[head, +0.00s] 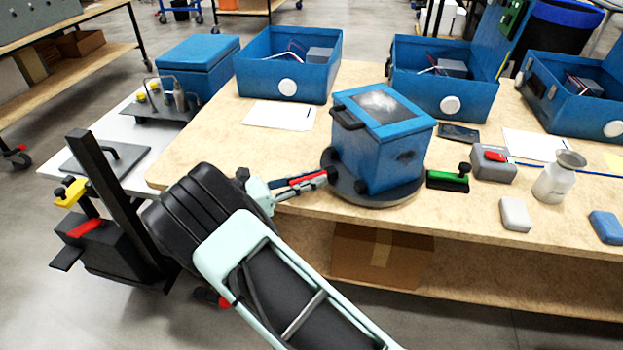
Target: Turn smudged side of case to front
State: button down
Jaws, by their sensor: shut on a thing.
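The blue case (391,168) stands upright on a dark round turntable (392,200) near the table's front edge. A dark smudge (405,156) shows on its broad side, which faces the front and a little right. The case has a grey panel on top and a black handle (347,114) at its upper left. My gripper (325,176) reaches in from the left and is shut at the turntable's left edge, beside a dark round knob (331,158). The exact grip is small and partly hidden.
Open blue boxes (287,70) stand along the back of the wooden table (230,148). Right of the turntable are a green-and-black tool (448,180), a grey block with a red top (494,162), a bottle (557,180) and a white block (515,214). Table left of the case is mostly clear.

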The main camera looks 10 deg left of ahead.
dwell(0.3)
jog(key=c, duration=1.8)
grip_release()
jog(key=shift+c, duration=0.2)
jog(key=v, duration=1.2)
jog(key=shift+c, duration=0.6)
